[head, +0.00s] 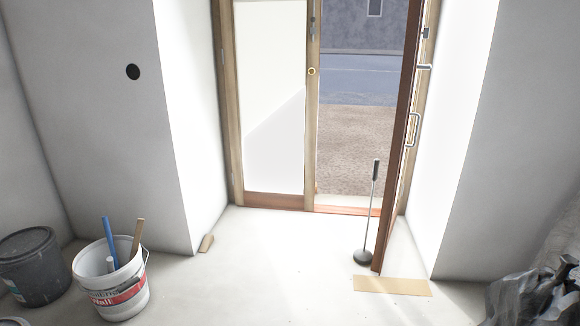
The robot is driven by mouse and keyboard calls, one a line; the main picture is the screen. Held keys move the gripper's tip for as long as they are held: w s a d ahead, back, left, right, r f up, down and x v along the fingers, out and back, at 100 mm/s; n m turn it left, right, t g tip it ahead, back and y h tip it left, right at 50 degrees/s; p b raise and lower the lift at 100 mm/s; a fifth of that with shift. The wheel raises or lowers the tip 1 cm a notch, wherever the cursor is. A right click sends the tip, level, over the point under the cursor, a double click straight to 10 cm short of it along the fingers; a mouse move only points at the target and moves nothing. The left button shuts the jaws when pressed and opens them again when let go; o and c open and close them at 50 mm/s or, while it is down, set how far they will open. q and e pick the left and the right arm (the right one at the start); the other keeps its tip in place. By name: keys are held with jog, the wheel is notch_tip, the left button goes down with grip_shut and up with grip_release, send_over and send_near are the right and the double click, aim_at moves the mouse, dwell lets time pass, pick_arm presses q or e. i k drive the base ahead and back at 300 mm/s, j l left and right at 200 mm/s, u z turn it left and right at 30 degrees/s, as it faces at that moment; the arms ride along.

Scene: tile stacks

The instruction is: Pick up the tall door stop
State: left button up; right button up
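The tall door stop (369,218) stands upright on the pale floor beside the open door. It has a round dark base, a thin metal rod and a black grip at the top. Its base is close to the bottom of the door's edge; I cannot tell whether they touch. Neither of my grippers shows in the head view.
The reddish-brown door (398,140) stands open on the right of the doorway. A flat tan board (391,285) lies before it. A small wooden wedge (206,243) rests by the left wall. Buckets (112,290) stand at left, a dark bag (525,297) at right. The middle floor is clear.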

aim_at(362, 256)
jog(key=i, duration=1.1)
jog(key=i+j+z, duration=0.1)
jog(key=i, duration=1)
